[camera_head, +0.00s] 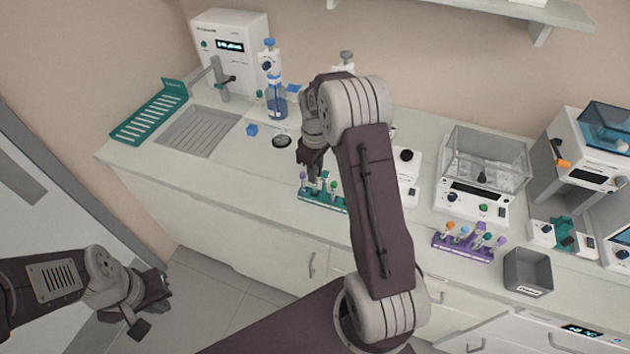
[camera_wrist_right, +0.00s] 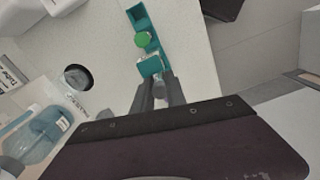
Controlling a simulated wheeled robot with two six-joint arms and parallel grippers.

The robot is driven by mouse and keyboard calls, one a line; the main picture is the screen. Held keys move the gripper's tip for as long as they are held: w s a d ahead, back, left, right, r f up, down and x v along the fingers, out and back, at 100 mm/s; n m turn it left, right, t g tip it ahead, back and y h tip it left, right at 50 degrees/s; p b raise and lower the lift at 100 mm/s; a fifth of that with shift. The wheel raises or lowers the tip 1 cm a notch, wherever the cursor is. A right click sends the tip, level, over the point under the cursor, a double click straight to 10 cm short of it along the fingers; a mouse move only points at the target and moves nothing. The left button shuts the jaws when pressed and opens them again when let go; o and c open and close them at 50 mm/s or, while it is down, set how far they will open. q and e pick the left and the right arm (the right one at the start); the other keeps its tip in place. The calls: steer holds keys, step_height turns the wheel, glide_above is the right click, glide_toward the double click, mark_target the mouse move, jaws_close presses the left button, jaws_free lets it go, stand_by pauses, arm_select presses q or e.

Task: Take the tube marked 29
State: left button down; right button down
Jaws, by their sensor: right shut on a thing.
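A teal tube rack (camera_head: 322,202) stands near the front edge of the counter and holds a few capped tubes, among them a purple-capped one (camera_head: 302,176) and a green-capped one (camera_head: 333,186). My right gripper (camera_head: 312,172) points down at this rack and is shut on a tube. In the right wrist view, a greyish tube top (camera_wrist_right: 161,88) shows between the fingers, beside the teal rack (camera_wrist_right: 150,66) and a green cap (camera_wrist_right: 142,40). No number can be read on any tube. My left gripper (camera_head: 145,305) hangs low at the left, away from the counter; its jaw opening is unclear.
A purple rack (camera_head: 462,247) with several tubes stands to the right, beside a dark grey bin (camera_head: 528,272). A balance (camera_head: 483,175) stands behind it. A blue bottle dispenser (camera_head: 277,100) and a teal drying rack (camera_head: 150,112) are at the left. Counter left of the teal tube rack is clear.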

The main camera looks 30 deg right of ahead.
step_height(320, 180, up, 14)
stand_by(0.3)
